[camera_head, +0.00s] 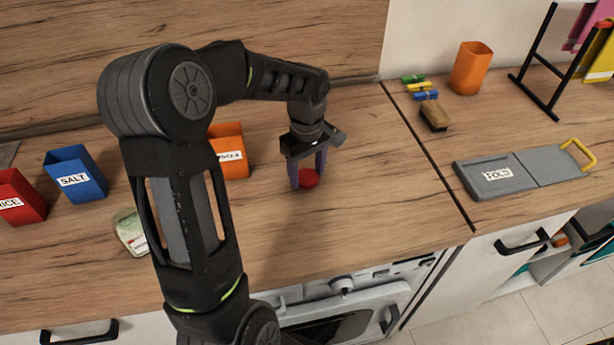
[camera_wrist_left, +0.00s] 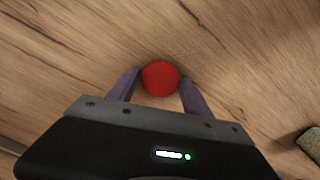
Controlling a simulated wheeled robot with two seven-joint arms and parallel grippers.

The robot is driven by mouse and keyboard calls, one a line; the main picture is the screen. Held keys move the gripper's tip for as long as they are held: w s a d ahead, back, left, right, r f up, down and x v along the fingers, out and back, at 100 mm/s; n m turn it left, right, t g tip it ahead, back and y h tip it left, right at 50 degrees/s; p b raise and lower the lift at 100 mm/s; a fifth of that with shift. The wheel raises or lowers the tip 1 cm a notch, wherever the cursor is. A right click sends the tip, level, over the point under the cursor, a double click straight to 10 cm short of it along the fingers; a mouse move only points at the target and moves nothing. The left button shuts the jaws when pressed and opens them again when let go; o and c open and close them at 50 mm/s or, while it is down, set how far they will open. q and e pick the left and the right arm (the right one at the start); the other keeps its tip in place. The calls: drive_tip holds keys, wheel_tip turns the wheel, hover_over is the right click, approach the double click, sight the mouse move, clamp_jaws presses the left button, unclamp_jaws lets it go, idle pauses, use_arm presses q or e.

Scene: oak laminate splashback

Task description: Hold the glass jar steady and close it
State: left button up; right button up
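A red round lid (camera_head: 308,179) is at the worktop in the head view; the left wrist view shows it as a red disc (camera_wrist_left: 160,78). My left gripper (camera_head: 308,180) reaches down over it, one finger on each side. In the left wrist view the fingertips (camera_wrist_left: 160,76) lie right beside its edges; whether they press on it I cannot tell. The glass jar (camera_head: 128,232), pale green with a white label, stands at the left on the worktop, partly hidden by my left arm. My right gripper is not in view.
A red bin (camera_head: 20,200), a blue salt bin (camera_head: 76,175) and an orange bin (camera_head: 231,150) stand at the left and back. At the right are a grey folding board (camera_head: 530,172), a brush or sponge (camera_head: 434,116), clips and an orange cup (camera_head: 471,68). The worktop's front middle is clear.

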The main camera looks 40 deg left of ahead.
sight(307, 177)
use_arm(q)
drive_tip(key=c, duration=1.1)
drive_tip(key=shift+r, duration=0.1)
wheel_tip(307, 177, up, 10)
drive_tip(key=shift+f+b, duration=0.1)
drive_tip(key=shift+b, duration=0.55)
